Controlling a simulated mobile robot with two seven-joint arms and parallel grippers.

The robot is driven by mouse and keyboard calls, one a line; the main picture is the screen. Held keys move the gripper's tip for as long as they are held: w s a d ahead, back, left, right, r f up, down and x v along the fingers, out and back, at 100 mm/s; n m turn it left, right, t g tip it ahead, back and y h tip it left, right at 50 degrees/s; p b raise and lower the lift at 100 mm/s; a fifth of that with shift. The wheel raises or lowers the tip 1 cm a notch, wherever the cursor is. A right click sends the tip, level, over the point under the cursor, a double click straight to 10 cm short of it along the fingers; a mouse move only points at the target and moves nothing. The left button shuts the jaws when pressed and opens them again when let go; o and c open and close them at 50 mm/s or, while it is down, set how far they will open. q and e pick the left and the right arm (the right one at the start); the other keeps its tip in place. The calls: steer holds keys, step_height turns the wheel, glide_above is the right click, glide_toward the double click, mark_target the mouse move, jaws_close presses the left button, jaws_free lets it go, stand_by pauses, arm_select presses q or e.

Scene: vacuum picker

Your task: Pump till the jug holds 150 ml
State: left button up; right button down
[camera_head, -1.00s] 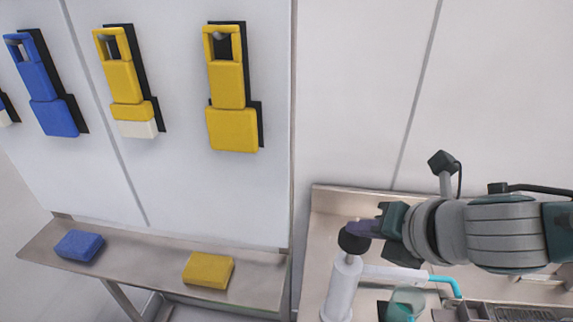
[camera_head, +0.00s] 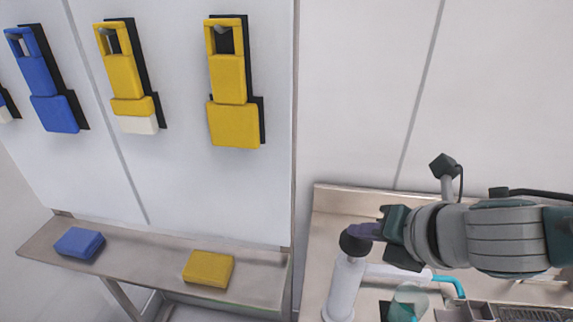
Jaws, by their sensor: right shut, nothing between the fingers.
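A white pump (camera_head: 345,290) with a black round knob (camera_head: 354,241) on top stands upright at the lower right. A white arm with a bent turquoise spout (camera_head: 450,284) runs from it to the right. Below the spout is a clear, greenish jug (camera_head: 408,298), cut by the picture's bottom edge; its liquid level cannot be read. My right gripper (camera_head: 366,233) comes in from the right, shut and empty, with its fingertips at the black knob, seemingly touching it. My left gripper is not in view.
A metal shelf (camera_head: 140,258) on the left bears a blue block (camera_head: 80,243) and a yellow block (camera_head: 208,269). Several blue and yellow tools hang on the white wall panel above. A metal grate (camera_head: 540,312) lies right of the jug.

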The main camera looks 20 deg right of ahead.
steer(key=shift+s+f+b, duration=0.1)
steer(key=shift+f+b, duration=0.55)
steer(key=shift+f, duration=0.25)
stand_by(0.5)
steer(key=shift+r, duration=0.1)
steer(key=shift+r+p, duration=0.45)
steer(key=shift+p, duration=0.15)
steer(key=shift+r+p, duration=2)
steer(key=shift+p, duration=0.1)
step_height(320, 180, up, 5)
steer(key=p, duration=0.5)
